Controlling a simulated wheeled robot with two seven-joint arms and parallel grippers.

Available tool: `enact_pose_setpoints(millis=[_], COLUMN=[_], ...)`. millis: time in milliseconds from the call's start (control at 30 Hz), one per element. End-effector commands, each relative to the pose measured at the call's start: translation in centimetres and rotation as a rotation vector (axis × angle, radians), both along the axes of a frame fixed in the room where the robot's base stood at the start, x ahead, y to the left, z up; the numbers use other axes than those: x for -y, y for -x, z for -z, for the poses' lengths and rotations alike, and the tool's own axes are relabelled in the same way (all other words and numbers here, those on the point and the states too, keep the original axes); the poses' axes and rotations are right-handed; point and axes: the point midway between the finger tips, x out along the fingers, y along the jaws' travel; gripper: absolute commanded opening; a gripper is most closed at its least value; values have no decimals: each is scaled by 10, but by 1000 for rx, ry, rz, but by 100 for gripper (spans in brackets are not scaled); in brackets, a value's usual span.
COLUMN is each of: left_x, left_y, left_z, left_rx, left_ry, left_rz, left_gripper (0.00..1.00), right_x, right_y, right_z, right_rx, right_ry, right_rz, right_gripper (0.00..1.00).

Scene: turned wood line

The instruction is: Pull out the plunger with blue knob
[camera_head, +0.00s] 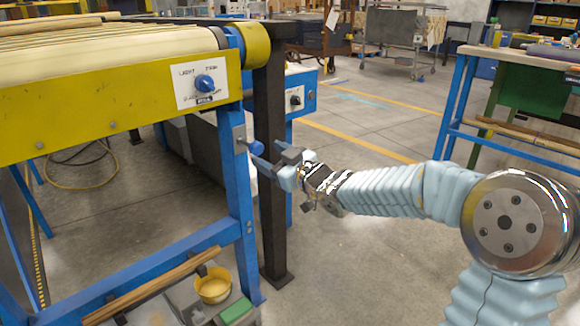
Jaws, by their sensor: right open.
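The plunger's round blue knob (256,147) sticks out to the right from a small grey plate (239,136) on the blue leg of the yellow conveyor. My right gripper (265,154) comes in from the right at knob height. Its dark fingers are open and spread, with the tips close beside the knob. I cannot tell whether they touch it or reach around it. The plunger's shaft is barely visible. My left gripper is out of view.
A blue rotary knob (204,83) sits on a white panel on the yellow conveyor side (100,103). A dark post (270,215) stands just behind the blue leg. A yellow bowl (213,285) rests on the low shelf. The floor right of the post is open.

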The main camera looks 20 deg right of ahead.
Motion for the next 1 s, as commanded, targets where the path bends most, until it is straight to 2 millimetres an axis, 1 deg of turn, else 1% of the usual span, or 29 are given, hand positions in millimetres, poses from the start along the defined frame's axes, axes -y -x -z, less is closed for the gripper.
enact_pose_setpoints(millis=[33,200,300,400,567,933,1000], left_x=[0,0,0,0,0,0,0], left_y=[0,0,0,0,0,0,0], left_z=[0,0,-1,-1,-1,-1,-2], left_rx=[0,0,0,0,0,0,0], left_ry=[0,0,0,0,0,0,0], left_rz=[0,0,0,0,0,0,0], left_gripper=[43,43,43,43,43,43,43], right_x=[6,19,24,27,29,29,28], right_y=[13,50,65,74,79,79,77], right_z=[-1,-1,-1,0,0,0,4], right_rx=[1,1,1,0,0,-1,-12], right_ry=[0,0,1,0,0,0,-4], right_rz=[4,4,3,1,0,0,1], right_gripper=[63,63,63,63,63,63,63])
